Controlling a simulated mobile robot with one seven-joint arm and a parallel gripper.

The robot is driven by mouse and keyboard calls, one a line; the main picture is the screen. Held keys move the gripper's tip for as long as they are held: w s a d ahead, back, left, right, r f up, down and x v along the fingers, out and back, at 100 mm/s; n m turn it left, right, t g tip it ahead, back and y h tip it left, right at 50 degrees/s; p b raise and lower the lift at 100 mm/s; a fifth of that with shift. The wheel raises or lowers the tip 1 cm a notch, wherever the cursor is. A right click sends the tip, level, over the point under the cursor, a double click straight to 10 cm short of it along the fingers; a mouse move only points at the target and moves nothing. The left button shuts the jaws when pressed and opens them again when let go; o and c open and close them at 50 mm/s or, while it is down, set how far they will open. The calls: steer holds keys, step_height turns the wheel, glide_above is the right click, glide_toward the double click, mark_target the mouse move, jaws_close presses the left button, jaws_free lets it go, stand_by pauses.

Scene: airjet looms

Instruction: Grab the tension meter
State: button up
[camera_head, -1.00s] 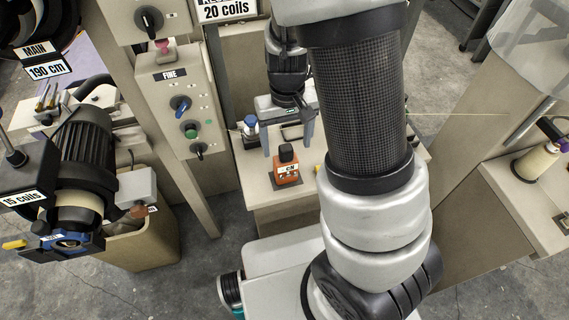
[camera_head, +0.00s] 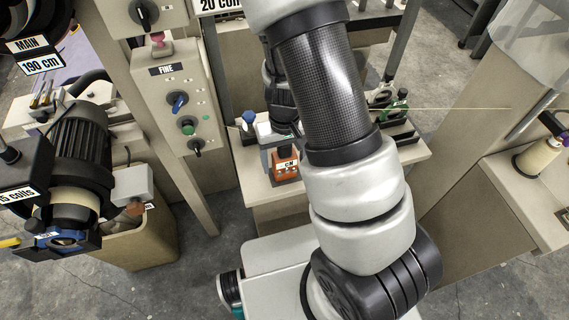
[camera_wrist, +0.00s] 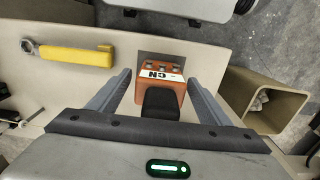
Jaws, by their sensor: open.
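My gripper (camera_wrist: 161,82) is open, one finger on each side of the meter, with gaps on both sides. In the head view my arm and gripper hide what lies behind the meter.
A yellow-handled tool (camera_wrist: 75,56) lies on the table left of the meter in the wrist view. An open beige bin (camera_wrist: 262,97) is at right. A control box (camera_head: 180,100) stands left of the table, and a yarn cone (camera_head: 537,158) sits on a right-hand shelf.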

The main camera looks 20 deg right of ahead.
steer(key=c, duration=1.4)
steer(key=shift+o, duration=0.2)
steer(key=shift+r, duration=0.1)
